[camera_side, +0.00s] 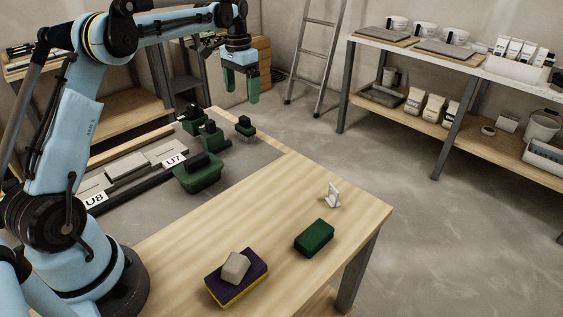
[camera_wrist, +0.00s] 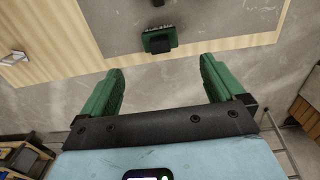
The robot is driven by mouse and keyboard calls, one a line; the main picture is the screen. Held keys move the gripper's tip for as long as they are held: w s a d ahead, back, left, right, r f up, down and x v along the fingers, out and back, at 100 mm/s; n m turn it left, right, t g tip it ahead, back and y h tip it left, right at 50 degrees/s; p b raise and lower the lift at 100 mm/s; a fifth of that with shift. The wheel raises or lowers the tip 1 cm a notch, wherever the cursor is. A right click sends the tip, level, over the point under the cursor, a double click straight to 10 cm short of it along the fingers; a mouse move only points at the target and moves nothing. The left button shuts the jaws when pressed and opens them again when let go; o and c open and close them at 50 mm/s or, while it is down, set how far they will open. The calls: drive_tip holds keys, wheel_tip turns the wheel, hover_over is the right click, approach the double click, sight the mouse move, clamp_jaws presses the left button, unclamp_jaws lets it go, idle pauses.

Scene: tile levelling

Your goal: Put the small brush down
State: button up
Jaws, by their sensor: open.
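The small brush (camera_side: 244,126), with a dark green body and a black top, stands upright on the grey area near the far edge of the workbench. In the wrist view the small brush (camera_wrist: 159,41) is beyond the fingertips and roughly centred between them. My gripper (camera_side: 241,88) is open and empty, raised above and beyond the brush. Its two green fingers also show in the wrist view, spread wide apart around my gripper's empty gap (camera_wrist: 161,70). The brush is apart from both fingers.
Two similar green and black tools (camera_side: 210,134) and a larger green tub (camera_side: 197,175) stand beside the brush. Tiles marked U7 and U8 lie to the left. A dark green block (camera_side: 314,238) and a purple-yellow sponge (camera_side: 237,284) lie on the bare wood, which otherwise has free room.

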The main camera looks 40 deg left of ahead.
drive_tip(key=shift+d+r, duration=0.1)
drive_tip(key=shift+r, duration=0.2)
drive_tip(key=s+d+r+t, duration=0.2)
drive_tip(key=s+d+t, duration=0.1)
drive_tip(key=s+d, duration=0.45)
drive_tip(key=s+d+r+t, duration=0.2)
drive_tip(key=s+d+r, duration=0.1)
drive_tip(key=s+d, duration=0.4)
drive_tip(key=s+d+f+t, duration=0.2)
drive_tip(key=s+d+f, duration=0.3)
drive_tip(key=shift+s+d, duration=0.15)
drive_tip(key=shift+s, duration=0.1)
